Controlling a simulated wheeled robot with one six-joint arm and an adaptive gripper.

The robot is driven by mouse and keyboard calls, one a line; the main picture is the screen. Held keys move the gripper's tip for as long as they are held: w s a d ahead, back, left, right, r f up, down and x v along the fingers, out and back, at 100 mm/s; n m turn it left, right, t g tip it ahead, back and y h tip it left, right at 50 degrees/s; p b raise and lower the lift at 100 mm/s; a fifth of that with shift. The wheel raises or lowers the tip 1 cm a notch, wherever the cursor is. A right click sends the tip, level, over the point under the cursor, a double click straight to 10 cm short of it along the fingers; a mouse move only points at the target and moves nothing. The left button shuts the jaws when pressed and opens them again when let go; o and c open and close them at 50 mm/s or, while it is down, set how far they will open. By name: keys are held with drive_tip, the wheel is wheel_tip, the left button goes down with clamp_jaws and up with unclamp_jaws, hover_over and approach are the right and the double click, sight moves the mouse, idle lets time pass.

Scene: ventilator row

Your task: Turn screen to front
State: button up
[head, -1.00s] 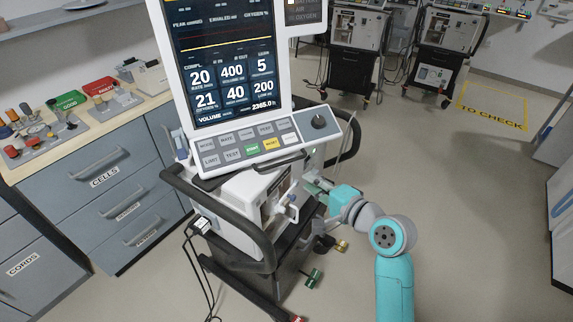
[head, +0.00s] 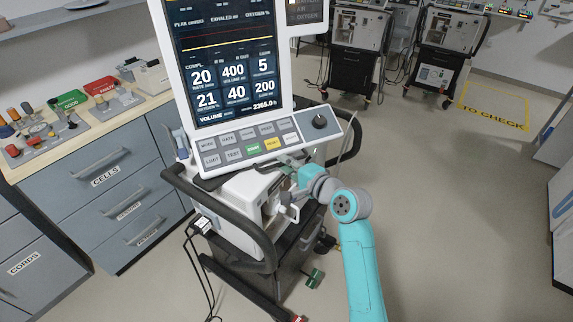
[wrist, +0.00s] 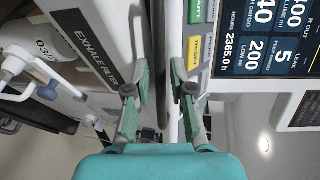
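The ventilator's screen (head: 232,75) stands tilted on top of the cart, lit face toward the head camera, with a button strip and knob below it. A bar handle runs along the strip's lower edge; in the wrist view the handle (wrist: 160,50) passes upright between my fingers. My gripper (head: 286,166) is at this lower edge, partly hidden in the head view. In the wrist view my gripper (wrist: 158,82) has its two green fingers apart, one on each side of the handle. Whether either finger touches it is unclear.
The ventilator body (head: 235,205) with dark side rails and hanging cables is below the screen. A drawer cabinet (head: 110,190) with trays of small parts stands to the left. More ventilators (head: 355,55) stand at the back.

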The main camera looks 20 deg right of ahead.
sight(306, 148)
clamp_jaws()
drive_tip(key=shift+d, duration=0.1)
drive_tip(key=w+d+n+g+y, duration=0.1)
drive_tip(key=d, duration=0.1)
drive_tip(key=w+d+n+g+y, duration=0.1)
drive_tip(key=d+n+y, duration=0.1)
drive_tip(key=d+n+g+y, duration=0.1)
drive_tip(key=d+y, duration=0.1)
drive_tip(key=d, duration=0.1)
drive_tip(key=shift+w+n+g, duration=0.3)
drive_tip(key=shift+w, duration=0.1)
drive_tip(key=shift+w+d+n+g+y, duration=0.7)
drive_tip(key=shift+d+n+g+y, duration=0.15)
drive_tip(key=shift+d, duration=0.2)
unclamp_jaws()
